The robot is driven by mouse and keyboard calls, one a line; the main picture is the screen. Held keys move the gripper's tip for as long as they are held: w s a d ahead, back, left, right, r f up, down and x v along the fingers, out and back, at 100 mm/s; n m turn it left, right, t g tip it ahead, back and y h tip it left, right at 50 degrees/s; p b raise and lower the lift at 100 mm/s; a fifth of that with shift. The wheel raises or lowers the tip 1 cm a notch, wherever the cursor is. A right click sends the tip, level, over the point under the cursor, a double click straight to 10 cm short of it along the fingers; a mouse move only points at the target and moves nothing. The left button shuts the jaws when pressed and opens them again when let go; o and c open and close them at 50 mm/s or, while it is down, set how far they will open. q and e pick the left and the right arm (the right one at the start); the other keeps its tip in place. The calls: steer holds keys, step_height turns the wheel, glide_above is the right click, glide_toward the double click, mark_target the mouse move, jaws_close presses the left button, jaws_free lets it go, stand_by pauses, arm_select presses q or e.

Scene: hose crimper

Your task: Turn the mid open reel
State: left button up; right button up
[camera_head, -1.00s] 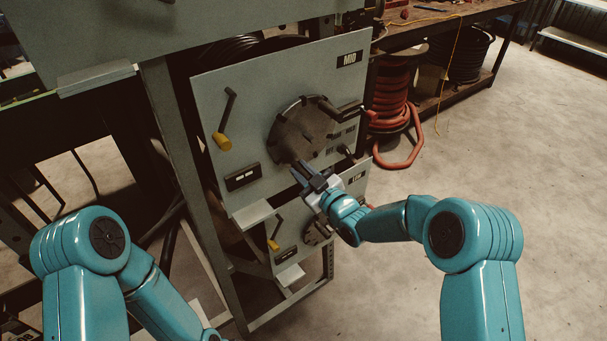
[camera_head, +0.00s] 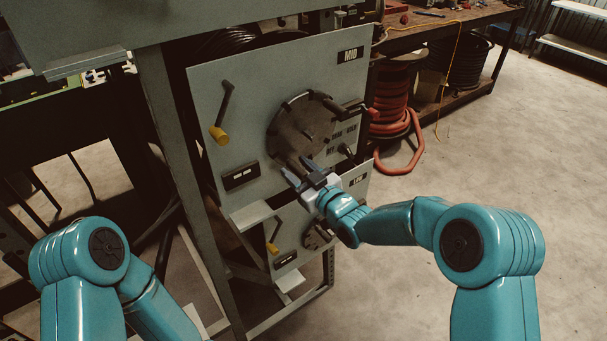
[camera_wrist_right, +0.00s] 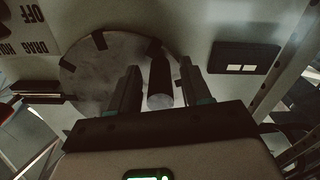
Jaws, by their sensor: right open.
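The mid reel's round dark disc (camera_head: 301,127) is on the grey panel marked MID (camera_head: 240,100) in the head view. It also shows in the wrist view (camera_wrist_right: 92,70), with dark clips on its rim. My right gripper (camera_head: 301,170) is at the disc's lower edge. In the wrist view its two fingers (camera_wrist_right: 158,88) stand apart, one on each side of a dark cylindrical handle (camera_wrist_right: 160,80). The fingers look apart from the handle, with a gap at each side. My left arm shows at the lower left of the head view, but its gripper is out of view.
A crank with a yellow grip (camera_head: 218,134) is on the panel's left. A black label plate (camera_head: 240,177) is below it. The LOW panel (camera_head: 290,235) is underneath. A red hose reel (camera_head: 392,105) stands by the workbench (camera_head: 440,35). The floor at right is clear.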

steer(key=b+v, duration=0.4)
steer(key=v, duration=1.2)
steer(key=shift+b, duration=0.35)
steer(key=shift+s+d+r, duration=0.1)
steer(key=shift+s+d, duration=0.05)
steer(key=shift+s, duration=0.1)
